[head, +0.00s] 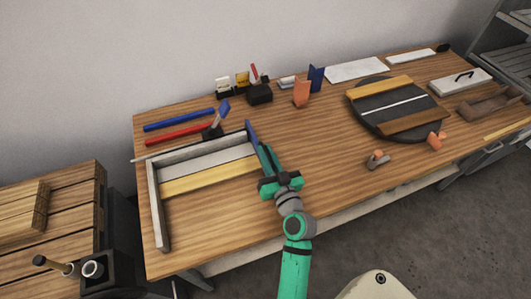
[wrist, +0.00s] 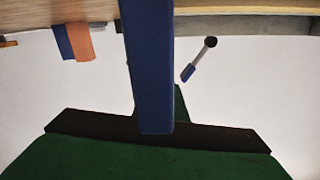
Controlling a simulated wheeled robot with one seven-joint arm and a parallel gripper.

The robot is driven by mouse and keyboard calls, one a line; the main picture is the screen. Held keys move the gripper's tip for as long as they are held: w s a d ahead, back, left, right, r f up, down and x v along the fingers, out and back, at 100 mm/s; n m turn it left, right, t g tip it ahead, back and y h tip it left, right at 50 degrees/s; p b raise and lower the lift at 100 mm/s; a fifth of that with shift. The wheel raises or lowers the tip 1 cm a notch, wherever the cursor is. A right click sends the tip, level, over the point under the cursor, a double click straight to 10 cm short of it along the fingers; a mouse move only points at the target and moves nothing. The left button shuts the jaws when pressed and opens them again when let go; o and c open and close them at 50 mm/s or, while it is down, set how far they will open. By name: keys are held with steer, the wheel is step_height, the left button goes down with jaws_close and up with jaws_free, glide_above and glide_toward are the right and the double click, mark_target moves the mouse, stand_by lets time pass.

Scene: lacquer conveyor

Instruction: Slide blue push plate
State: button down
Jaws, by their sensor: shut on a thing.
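The blue push plate (head: 251,132) stands at the right end of a grey frame (head: 154,200) on the wooden table. In the wrist view the plate (wrist: 149,60) runs as a long blue bar from the top edge down to my gripper. My gripper (head: 264,154), with green and dark parts, is shut on the plate from the robot's side. Its fingers partly hide the plate's near part. Inside the frame lie a yellow board (head: 208,178) and a pale grey board (head: 205,160), to the left of the plate.
Blue (head: 180,119) and red (head: 180,134) bars lie behind the frame, near a blue-tipped lever (head: 220,115). Orange (head: 302,94) and blue (head: 316,79) blocks stand at the back. A dark turntable (head: 365,125) holding boards is at right.

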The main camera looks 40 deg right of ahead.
steer(key=c, duration=1.8)
jaws_free()
steer(key=shift+c, duration=0.2)
steer(key=shift+a, duration=0.1)
steer(key=v, duration=1)
steer(key=shift+s+a, duration=0.1)
steer(key=shift+s, duration=0.3)
